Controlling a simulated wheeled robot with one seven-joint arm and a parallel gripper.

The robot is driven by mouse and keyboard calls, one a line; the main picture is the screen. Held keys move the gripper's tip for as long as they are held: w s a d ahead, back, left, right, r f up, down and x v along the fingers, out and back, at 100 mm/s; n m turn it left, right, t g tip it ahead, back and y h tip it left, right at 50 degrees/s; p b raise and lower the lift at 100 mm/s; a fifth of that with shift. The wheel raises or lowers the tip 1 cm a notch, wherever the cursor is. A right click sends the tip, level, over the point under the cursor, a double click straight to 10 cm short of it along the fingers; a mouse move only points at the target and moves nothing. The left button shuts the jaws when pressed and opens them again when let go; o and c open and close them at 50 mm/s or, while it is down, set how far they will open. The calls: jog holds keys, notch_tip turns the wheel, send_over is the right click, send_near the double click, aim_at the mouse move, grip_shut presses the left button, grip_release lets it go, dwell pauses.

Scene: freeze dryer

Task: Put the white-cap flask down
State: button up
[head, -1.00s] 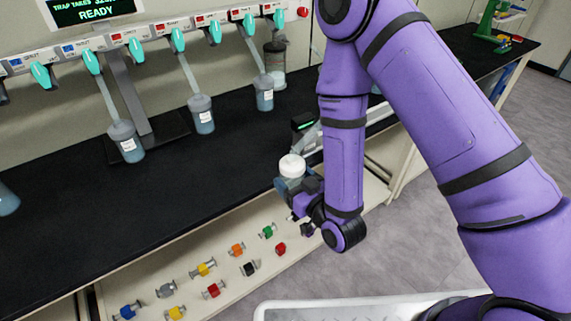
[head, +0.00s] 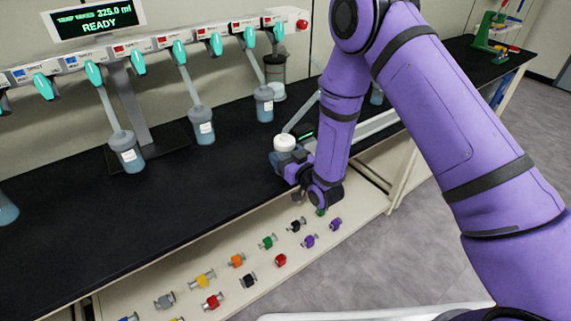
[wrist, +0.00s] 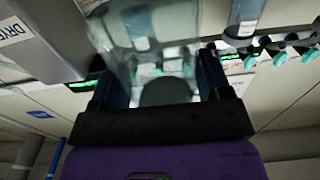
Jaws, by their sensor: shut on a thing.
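The white-cap flask (head: 284,144) is upright in the head view, a bluish clear body under a white cap, over the front part of the black bench top (head: 205,185). My gripper (head: 294,170) is shut on its body from the front right. I cannot tell whether the flask's base touches the bench. In the wrist view, the fingers of my gripper (wrist: 155,85) stand on both sides of the clear, blurred flask (wrist: 150,45). Its lower part is partly hidden by my gripper in the head view.
A shelf below the bench holds several coloured valves (head: 237,261). The bench left of my gripper is clear.

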jog(key=shift+s+f, duration=0.1)
jog(key=shift+f, duration=1.55)
jog(key=shift+f, duration=0.15)
jog(key=o, duration=1)
jog(key=shift+o, duration=0.2)
jog(key=v, duration=1.2)
jog(key=shift+r, duration=0.2)
